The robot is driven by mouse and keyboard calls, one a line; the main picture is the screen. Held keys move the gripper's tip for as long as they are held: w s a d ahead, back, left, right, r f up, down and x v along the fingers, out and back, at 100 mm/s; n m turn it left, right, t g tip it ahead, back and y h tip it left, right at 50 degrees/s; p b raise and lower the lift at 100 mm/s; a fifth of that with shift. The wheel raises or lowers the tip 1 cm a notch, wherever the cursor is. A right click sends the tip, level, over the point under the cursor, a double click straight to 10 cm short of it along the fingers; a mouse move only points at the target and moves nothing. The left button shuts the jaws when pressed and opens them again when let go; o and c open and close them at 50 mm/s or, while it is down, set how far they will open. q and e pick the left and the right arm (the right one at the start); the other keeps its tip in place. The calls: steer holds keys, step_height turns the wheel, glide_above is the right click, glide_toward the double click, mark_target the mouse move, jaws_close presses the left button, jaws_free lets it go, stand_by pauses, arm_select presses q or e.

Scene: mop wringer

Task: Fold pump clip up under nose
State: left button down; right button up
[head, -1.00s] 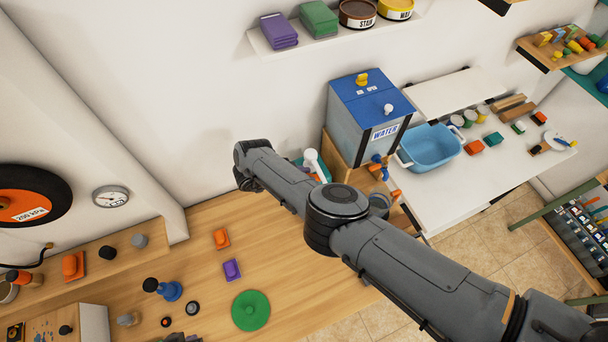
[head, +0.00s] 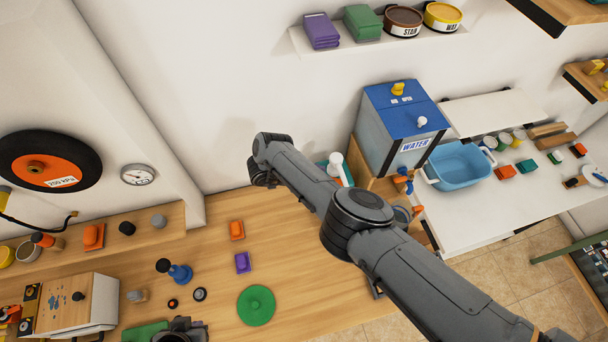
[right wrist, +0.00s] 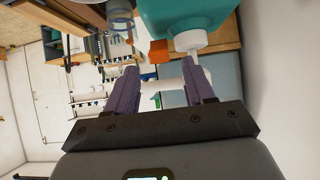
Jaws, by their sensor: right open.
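A teal pump bottle with a white pump head (head: 338,166) stands in the head view beside the water box, partly hidden behind my right arm. A small orange part shows just under the pump head; I cannot tell its exact pose. In the right wrist view the teal bottle (right wrist: 185,12) appears upside down, with its white neck and pump reaching between the fingers. An orange block-like piece (right wrist: 158,51) shows beside the neck. My right gripper (right wrist: 162,75) is open, its purple fingers apart around the white pump part. Whether they touch it is unclear. My left gripper is not clearly seen.
A blue-lidded water box (head: 401,128) stands right of the bottle. A blue basin (head: 460,172) sits on the white table. A green disc (head: 256,308) and a purple block (head: 243,263) lie on the wooden bench, with bare wood around them.

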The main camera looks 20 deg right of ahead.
steer(key=b+v, duration=0.1)
steer(key=v, duration=0.6)
steer(key=shift+a+r, duration=0.25)
steer(key=shift+a, duration=0.05)
